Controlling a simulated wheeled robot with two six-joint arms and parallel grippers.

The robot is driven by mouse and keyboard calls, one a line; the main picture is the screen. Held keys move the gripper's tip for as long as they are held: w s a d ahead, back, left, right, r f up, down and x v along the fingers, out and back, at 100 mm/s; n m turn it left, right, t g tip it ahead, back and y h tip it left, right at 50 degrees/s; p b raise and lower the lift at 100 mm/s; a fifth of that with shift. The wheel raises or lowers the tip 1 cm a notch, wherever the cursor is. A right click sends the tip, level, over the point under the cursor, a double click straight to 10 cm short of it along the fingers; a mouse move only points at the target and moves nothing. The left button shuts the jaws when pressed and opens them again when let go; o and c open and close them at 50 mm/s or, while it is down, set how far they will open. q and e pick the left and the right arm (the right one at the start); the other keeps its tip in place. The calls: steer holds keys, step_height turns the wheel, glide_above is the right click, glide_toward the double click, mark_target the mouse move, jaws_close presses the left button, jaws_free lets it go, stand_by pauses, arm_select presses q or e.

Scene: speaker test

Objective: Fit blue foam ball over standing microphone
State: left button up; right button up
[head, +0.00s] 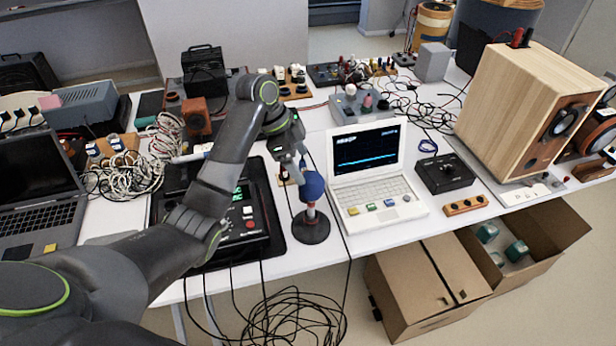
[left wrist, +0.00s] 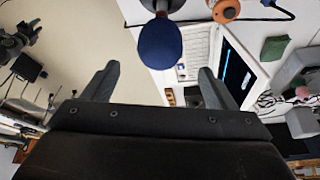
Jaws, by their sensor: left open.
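The blue foam ball (head: 312,186) sits at the top of the standing microphone (head: 311,215), whose round dark base rests near the table's front edge. The ball hides the microphone's head. In the left wrist view the ball (left wrist: 160,46) is just beyond the fingertips, between their lines, with a grey part of the stand behind it. My left gripper (head: 295,168) is beside the ball's upper left in the head view. In the left wrist view its fingers (left wrist: 160,72) are spread wide, with nothing held between them. My right gripper is not in the head view.
A white laptop (head: 375,175) stands close right of the microphone. A black panel device (head: 245,215) lies to its left. Black cables (head: 290,315) hang off the front edge. A wooden speaker (head: 525,105) and a black box (head: 448,174) stand further right. Cardboard boxes (head: 415,285) are below.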

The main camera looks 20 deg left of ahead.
arm_select(q)
steer(key=p+v, duration=0.6)
steer(key=v, duration=0.3)
